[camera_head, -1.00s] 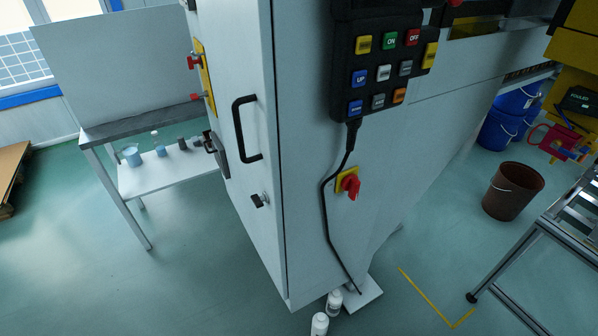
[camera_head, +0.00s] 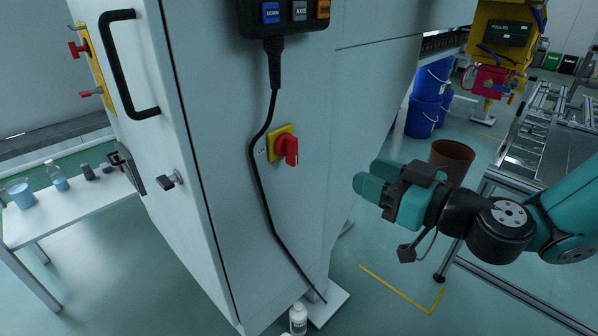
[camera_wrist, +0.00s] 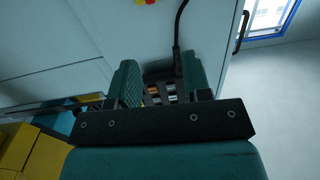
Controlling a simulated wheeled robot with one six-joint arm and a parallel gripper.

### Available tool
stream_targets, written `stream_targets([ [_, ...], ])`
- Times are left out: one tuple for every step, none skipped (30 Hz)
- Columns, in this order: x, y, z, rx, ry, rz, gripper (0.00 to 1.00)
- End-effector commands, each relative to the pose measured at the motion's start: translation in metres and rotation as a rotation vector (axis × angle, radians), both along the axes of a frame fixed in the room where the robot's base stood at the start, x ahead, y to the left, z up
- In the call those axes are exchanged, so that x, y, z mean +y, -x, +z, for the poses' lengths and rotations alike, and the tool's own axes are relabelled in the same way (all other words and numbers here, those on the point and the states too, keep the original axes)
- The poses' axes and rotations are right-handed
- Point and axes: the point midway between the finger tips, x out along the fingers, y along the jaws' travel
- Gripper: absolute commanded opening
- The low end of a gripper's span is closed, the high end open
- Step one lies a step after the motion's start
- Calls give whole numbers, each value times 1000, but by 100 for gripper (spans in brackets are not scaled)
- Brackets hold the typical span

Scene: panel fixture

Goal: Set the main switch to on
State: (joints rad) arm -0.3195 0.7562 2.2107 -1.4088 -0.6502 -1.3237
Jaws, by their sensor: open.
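A red rotary switch (camera_head: 287,148) on a yellow square plate sits on the light grey cabinet's front face, beside a black cable. In the wrist view, part of the switch (camera_wrist: 149,1) shows, cut off at the top edge. My gripper (camera_head: 364,182) is open and empty, in front and to the right of the switch, apart from it. In the wrist view, my gripper (camera_wrist: 158,63) shows its two teal fingers spread, with pendant buttons visible beyond them.
A button pendant (camera_head: 290,13) hangs above the switch, its cable (camera_head: 264,180) running down at the left. A brown bucket (camera_head: 452,160) and a metal-framed table (camera_head: 545,150) stand at right.

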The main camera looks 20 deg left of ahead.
Motion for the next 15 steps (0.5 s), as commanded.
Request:
stream_targets([
  [0,-5,-11,-6,-10,-22,45],
  [0,-7,-13,-11,-13,-31,45],
  [1,-9,-12,-15,-16,-40,45],
  [2,-10,-12,-17,-17,-43,45],
  [4,-12,-11,-17,-18,-44,45],
  [7,-13,-9,-18,-17,-46,45],
  [10,-14,-8,-19,-17,-46,45],
  [14,-16,-7,-19,-16,-45,45],
  [20,-17,-6,-18,-17,-43,45],
  [24,-19,-5,-18,-17,-43,45],
  [29,-21,-5,-18,-17,-43,45],
  [39,-24,-6,-21,-17,-40,45],
  [45,-27,-7,-21,-16,-41,45],
  [52,-29,-6,-21,-17,-41,45],
  [60,-33,-6,-21,-17,-41,45],
])
